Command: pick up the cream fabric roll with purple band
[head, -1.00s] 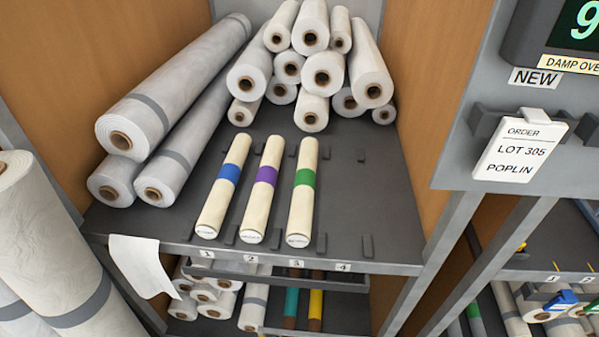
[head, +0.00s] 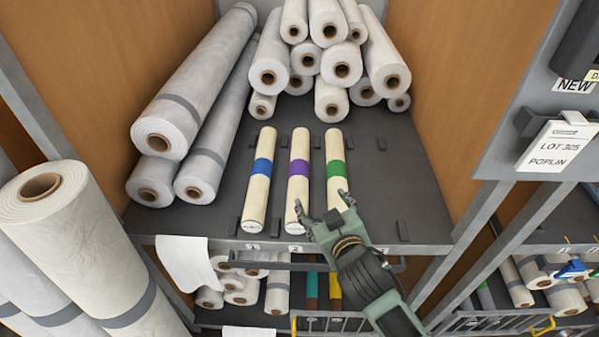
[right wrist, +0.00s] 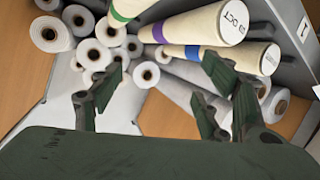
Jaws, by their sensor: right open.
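The cream fabric roll with purple band (head: 299,170) lies on the dark shelf in the middle of three cream rolls, its labelled end toward the front edge. It also shows in the right wrist view (right wrist: 218,27), with its end cap facing the camera. The blue-banded roll (head: 259,178) is on its left and the green-banded roll (head: 336,165) on its right. My right gripper (head: 322,205) is open and empty at the shelf front, near the green-banded roll's front end. Its two fingers (right wrist: 160,95) are spread in the right wrist view. My left gripper is not in view.
Several white rolls (head: 340,70) are stacked at the back of the shelf (head: 385,165). Long grey-banded rolls (head: 195,85) lie at the left. A white cloth (head: 188,262) hangs over the front edge. Small dark holders stand along the shelf; slot 4's area on the right is empty.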

